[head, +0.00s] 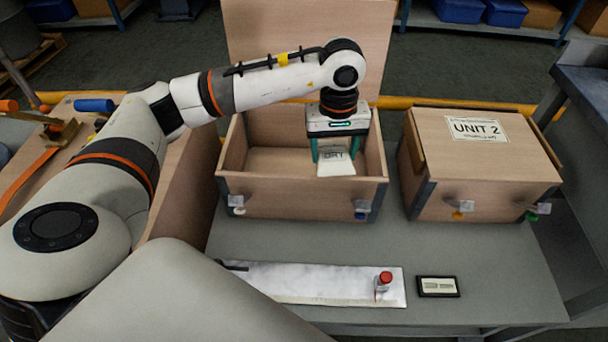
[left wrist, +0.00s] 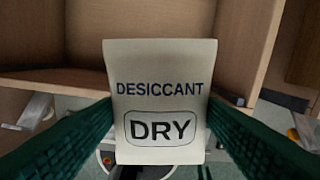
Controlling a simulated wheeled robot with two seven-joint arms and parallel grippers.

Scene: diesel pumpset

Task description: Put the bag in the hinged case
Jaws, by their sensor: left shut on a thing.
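The bag is a small white packet (head: 336,166) lettered DESICCANT and DRY. It fills the middle of the left wrist view (left wrist: 160,75). My left gripper (head: 333,150) points down and is shut on the bag, with a green finger at each side. The hinged case is a wooden box (head: 290,197) in the middle of the bench, with its lid (head: 310,45) standing open at the back. The bag hangs at the right part of the case's opening, near the front wall. I cannot tell how far its lower edge is from the case floor. My right gripper does not show.
A closed wooden case labelled UNIT 2 (head: 480,165) stands to the right. In front lie a white panel (head: 320,283) with a red knob (head: 385,277) and a small dark-framed plate (head: 437,287). The grey bench (head: 480,245) is bare between these and the cases.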

